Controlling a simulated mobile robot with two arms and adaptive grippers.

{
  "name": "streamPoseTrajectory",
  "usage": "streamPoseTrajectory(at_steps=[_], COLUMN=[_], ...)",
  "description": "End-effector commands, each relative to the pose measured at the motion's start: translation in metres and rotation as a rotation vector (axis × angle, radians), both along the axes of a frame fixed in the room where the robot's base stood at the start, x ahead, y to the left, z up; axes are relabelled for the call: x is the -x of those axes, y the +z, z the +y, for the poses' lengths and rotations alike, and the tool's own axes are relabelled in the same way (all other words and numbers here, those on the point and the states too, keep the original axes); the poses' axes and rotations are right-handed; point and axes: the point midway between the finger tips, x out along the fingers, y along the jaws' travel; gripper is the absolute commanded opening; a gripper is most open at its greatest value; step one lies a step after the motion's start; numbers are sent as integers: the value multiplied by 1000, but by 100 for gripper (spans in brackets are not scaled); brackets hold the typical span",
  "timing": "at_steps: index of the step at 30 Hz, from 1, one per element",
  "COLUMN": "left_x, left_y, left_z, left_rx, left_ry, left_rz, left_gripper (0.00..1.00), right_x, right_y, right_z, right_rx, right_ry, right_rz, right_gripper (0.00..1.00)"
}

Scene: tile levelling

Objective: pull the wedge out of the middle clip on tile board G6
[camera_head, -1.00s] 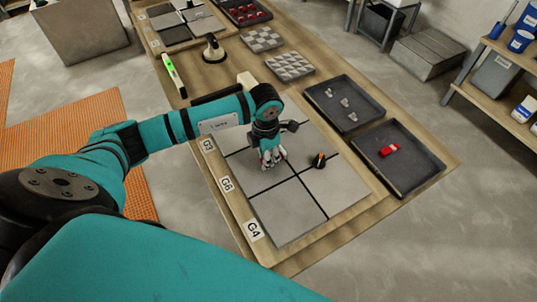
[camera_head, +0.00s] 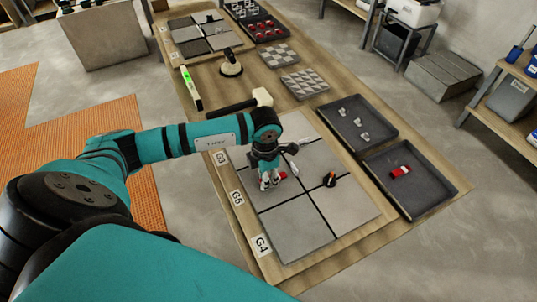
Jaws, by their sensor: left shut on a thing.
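Tile board G6 (camera_head: 236,197) is the light wooden board with grey tiles (camera_head: 345,208) and dark gaps between them. My left gripper (camera_head: 270,184) is low over the tiles near the G6 label, shut on a small red wedge (camera_head: 282,175), of which only a bit shows beside the fingers. The middle clip is hidden or too small to make out behind the gripper. A dark clip-like piece with an orange-red part (camera_head: 329,180) stands on the seam to the right of the gripper. My right gripper is not in view.
A dark tray (camera_head: 430,195) with a red-and-white piece (camera_head: 400,171) lies to the right. Another tray (camera_head: 340,118) behind it holds several pale clips. A mallet (camera_head: 262,97), a green level (camera_head: 190,88) and a suction cup (camera_head: 231,63) lie behind the board.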

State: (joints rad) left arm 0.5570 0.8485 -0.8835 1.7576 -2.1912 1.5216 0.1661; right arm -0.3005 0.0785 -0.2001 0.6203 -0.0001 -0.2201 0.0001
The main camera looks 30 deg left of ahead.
Motion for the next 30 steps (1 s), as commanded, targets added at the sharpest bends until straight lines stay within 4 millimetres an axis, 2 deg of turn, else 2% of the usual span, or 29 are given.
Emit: streamPoseTrajectory(at_steps=[11,30], left_x=[0,0], left_y=[3,61], left_z=[0,0], left_rx=[1,0], left_ry=[0,-1], left_rz=[-1,0], left_gripper=[0,0], right_x=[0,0], right_y=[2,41], right_z=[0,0], right_rx=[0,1], right_ry=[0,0], right_rz=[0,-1], right_gripper=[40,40])
